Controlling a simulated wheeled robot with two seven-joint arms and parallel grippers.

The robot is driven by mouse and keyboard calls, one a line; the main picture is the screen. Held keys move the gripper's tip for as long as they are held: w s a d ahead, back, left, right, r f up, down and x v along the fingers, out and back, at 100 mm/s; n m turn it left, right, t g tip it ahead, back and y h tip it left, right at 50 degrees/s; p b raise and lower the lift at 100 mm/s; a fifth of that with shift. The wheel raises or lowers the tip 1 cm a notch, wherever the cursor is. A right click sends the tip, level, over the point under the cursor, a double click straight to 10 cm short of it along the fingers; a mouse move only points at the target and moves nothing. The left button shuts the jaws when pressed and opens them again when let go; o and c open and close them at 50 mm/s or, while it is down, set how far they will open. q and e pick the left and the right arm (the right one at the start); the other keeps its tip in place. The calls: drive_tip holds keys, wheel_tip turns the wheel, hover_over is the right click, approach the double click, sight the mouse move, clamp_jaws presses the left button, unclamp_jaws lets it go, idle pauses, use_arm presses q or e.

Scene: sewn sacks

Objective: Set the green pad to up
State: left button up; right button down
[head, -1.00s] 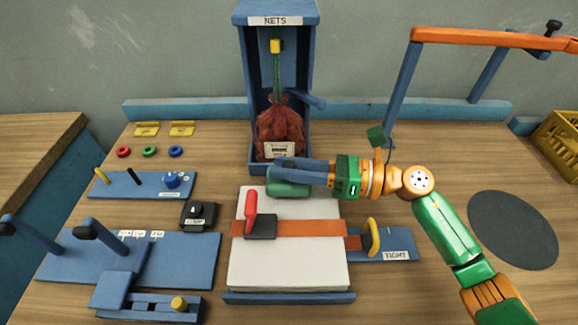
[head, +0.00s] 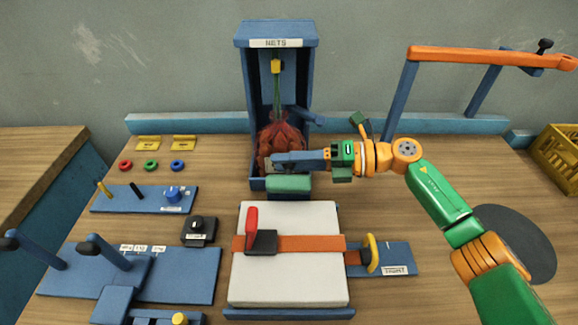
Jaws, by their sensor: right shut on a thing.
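The green pad (head: 289,184) is at the front foot of the blue NETS stand (head: 248,110), just behind the white sack. My right gripper (head: 283,160) reaches in from the right, its fingers just above the pad's upper edge and in front of the red net sack. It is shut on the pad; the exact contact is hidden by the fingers. My left gripper is not in view.
A red net sack (head: 281,135) hangs in the stand, partly covered by my fingers. A white sack (head: 290,282) with an orange strap and red lever (head: 251,224) lies in front. Blue fixtures (head: 190,275) stand at left. An orange-topped frame (head: 480,57) stands at back right.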

drive_tip(key=shift+w+f+m+b, duration=0.3)
drive_tip(key=shift+w+m, duration=0.2)
drive_tip(key=shift+m, duration=0.4)
drive_tip(key=c, duration=0.6)
unclamp_jaws()
drive_tip(key=shift+w, duration=0.1)
drive_tip(key=shift+o, duration=0.2)
drive_tip(key=d+r+b, duration=0.1)
drive_tip(key=d+b, duration=0.1)
drive_tip(key=d, duration=0.5)
drive_tip(key=shift+s+r+b, duration=0.2)
drive_tip(key=shift+b, duration=0.2)
